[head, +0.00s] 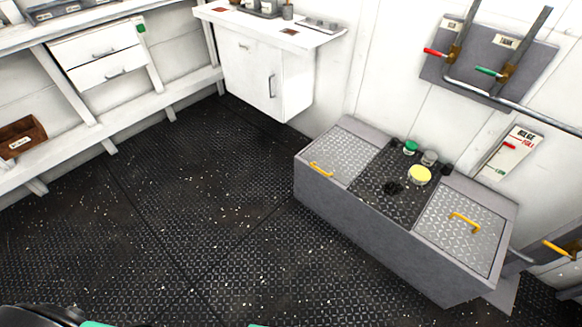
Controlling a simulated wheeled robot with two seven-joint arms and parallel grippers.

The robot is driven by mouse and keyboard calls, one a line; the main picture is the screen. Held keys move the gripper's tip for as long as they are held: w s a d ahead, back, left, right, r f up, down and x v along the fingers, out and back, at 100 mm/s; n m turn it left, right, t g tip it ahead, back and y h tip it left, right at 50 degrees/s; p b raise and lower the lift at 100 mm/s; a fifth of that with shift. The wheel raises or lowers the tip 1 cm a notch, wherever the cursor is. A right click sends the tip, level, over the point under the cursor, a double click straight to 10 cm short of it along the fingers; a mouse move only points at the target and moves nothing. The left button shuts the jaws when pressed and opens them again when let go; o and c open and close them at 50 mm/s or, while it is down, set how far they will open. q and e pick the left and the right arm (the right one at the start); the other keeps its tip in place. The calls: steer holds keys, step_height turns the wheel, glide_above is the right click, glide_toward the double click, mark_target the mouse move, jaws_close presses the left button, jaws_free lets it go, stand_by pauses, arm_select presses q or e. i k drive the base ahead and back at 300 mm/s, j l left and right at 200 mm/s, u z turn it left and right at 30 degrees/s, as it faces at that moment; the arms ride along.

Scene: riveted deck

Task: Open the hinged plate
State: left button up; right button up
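A long grey box (380,233) stands against the white wall at the right of the head view. Two silver tread plates lie flat and closed in its top: a left plate (346,150) with a yellow handle (321,169) at its front edge, and a right plate (452,243) with a yellow handle (464,222) near its middle. I cannot tell from this view which one is hinged; no hinges are clear. Neither of my grippers shows in this view.
Between the plates, a dark tread strip (378,206) holds a yellow-topped item (420,175), a green-topped item (410,148) and small dark pieces. Pipes with valve levers (490,71) hang on the wall above. The dark deck (190,215) before the box is clear.

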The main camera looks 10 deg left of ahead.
mark_target(340, 155)
steer(key=i+j+z, duration=0.55)
steer(key=i+j, duration=0.15)
steer(key=i+j+z, duration=0.6)
steer(key=j, duration=0.4)
steer(key=i, duration=0.05)
